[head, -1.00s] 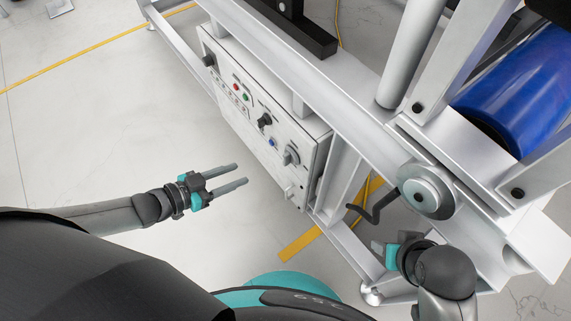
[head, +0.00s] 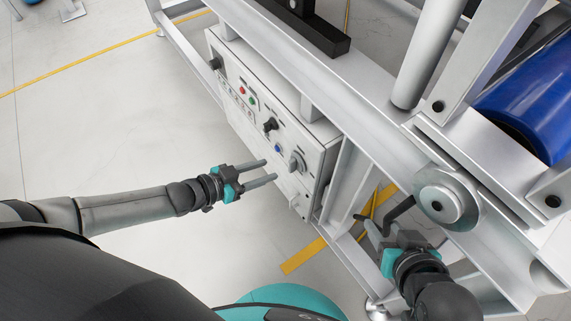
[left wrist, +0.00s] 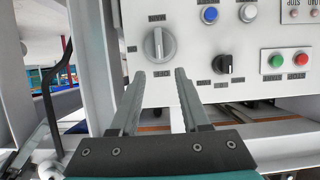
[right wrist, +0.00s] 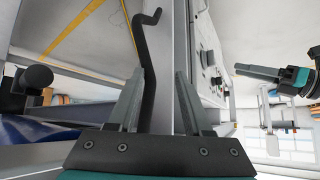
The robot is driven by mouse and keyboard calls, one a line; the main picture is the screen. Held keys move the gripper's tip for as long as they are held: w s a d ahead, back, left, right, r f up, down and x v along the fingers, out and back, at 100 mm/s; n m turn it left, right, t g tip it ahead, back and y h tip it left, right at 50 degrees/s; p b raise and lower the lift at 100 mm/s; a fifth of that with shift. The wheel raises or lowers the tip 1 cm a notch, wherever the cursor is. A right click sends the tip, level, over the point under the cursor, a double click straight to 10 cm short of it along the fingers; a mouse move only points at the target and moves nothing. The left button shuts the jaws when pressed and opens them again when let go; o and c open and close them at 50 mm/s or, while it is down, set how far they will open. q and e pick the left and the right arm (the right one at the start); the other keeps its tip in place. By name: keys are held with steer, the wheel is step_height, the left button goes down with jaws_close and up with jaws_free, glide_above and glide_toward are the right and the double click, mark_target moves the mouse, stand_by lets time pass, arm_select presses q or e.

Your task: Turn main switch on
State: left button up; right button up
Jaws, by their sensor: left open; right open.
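The control panel (head: 262,118) is a light grey box on the machine frame. A large grey rotary knob (head: 297,161), apparently the main switch, sits near its right end; it also shows in the left wrist view (left wrist: 159,44) with its grip upright. My left gripper (head: 270,170) is open and empty, facing the panel. In the left wrist view its fingertips (left wrist: 160,75) are just below the knob, one to each side, apparently short of it. My right gripper (head: 380,226) is open near a black crank handle (right wrist: 148,60), which shows between its fingers, not gripped.
The panel also carries a black knob (left wrist: 228,64), a blue button (left wrist: 209,15), and red (left wrist: 300,59) and green (left wrist: 276,61) buttons. Metal frame beams (head: 350,130) stand around and right of the panel. A blue roller (head: 525,95) is at right. Floor left of the panel is clear.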

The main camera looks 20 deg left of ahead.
mark_target(289, 163)
arm_select(q)
steer(key=shift+b+x, duration=1.1)
steer(key=shift+x, duration=1.05)
steer(key=shift+b+x, duration=0.6)
steer(key=shift+x, duration=0.35)
steer(key=shift+w+d+f+b, duration=0.35)
steer(key=shift+w+d, duration=0.05)
steer(key=shift+w, duration=0.1)
arm_select(e)
steer(key=a+r+t+y, duration=0.3)
steer(key=a+t, duration=0.3)
steer(key=t, duration=0.1)
steer(key=shift+w+a+m+y, duration=0.25)
steer(key=shift+w+m+y, duration=0.05)
steer(key=shift+w+y, duration=0.1)
steer(key=shift+r, duration=0.15)
arm_select(q)
jaws_close()
